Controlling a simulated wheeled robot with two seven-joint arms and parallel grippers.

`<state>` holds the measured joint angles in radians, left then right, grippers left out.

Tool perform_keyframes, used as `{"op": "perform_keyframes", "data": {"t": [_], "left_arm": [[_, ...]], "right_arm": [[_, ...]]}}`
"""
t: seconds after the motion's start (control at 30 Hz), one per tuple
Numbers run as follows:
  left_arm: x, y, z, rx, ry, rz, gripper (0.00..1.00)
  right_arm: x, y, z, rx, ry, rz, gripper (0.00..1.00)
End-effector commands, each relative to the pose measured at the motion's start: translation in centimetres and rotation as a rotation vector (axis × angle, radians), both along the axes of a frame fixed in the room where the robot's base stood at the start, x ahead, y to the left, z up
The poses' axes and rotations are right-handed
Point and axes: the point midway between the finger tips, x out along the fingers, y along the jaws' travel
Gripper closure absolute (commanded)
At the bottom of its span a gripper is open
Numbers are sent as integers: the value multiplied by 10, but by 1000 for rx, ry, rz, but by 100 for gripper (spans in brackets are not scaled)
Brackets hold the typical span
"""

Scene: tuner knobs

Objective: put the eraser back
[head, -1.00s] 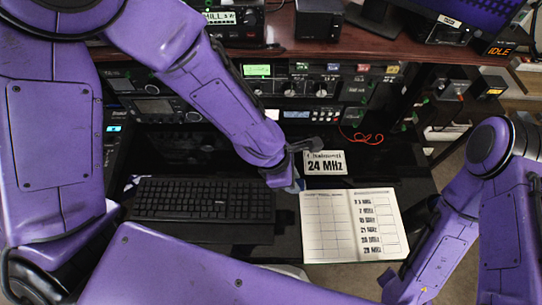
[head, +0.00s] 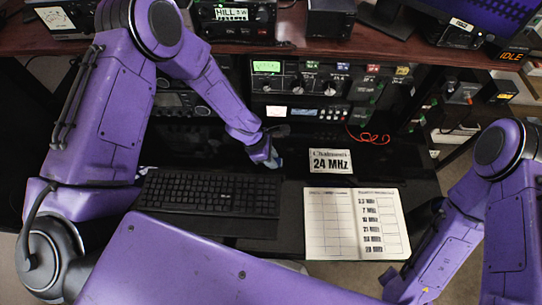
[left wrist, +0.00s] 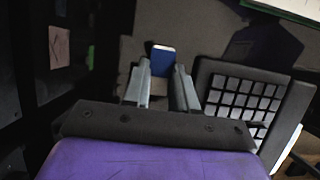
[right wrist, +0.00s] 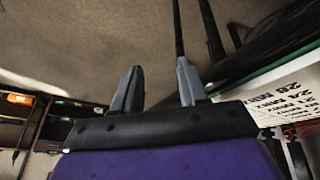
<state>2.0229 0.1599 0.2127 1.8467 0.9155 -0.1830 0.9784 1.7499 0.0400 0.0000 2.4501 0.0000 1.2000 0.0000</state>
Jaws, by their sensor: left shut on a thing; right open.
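The eraser (left wrist: 163,59), with a blue sleeve and a pale end, is held between the fingertips of my left gripper (left wrist: 162,72) in the left wrist view. In the head view my left gripper (head: 272,158) is over the dark desk, above the right end of the keyboard and left of the 24 MHz card. The eraser is too small to make out clearly there. My right gripper (right wrist: 158,88) is open and empty in the right wrist view, over the floor beside the desk edge. Its fingers are hidden in the head view.
A black keyboard (head: 210,193) lies on the desk. An open logbook (head: 335,250) lies to its right, with the 24 MHz card (head: 330,161) behind it. Radio equipment (head: 310,85) fills the rack at the back, under a wooden shelf (head: 285,48). A red cable (head: 368,138) hangs there.

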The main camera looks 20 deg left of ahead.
Motion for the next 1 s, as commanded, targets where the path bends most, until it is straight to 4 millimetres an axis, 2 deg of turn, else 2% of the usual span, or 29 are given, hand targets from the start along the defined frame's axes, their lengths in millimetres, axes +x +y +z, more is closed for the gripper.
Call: {"op": "perform_keyframes", "data": {"t": [0.27,0.3,0.37,0.63,0.73,0.87,1.0], "left_arm": [[0,-1,-3,0,-1,-1,98],[0,0,-3,0,-1,-1,67],[0,-1,-3,0,-1,-1,48],[0,0,-2,0,-1,-1,48],[0,1,5,1,-3,-1,48],[-1,11,31,1,-6,-1,48],[-5,25,67,1,-7,-1,48]], "right_arm": [[0,0,-2,0,0,0,57],[0,0,-2,0,0,0,57],[0,0,-2,0,0,0,57],[0,0,-1,0,0,0,57],[0,0,0,0,0,0,57],[0,0,0,0,0,0,57],[0,0,3,0,0,0,57]]}}
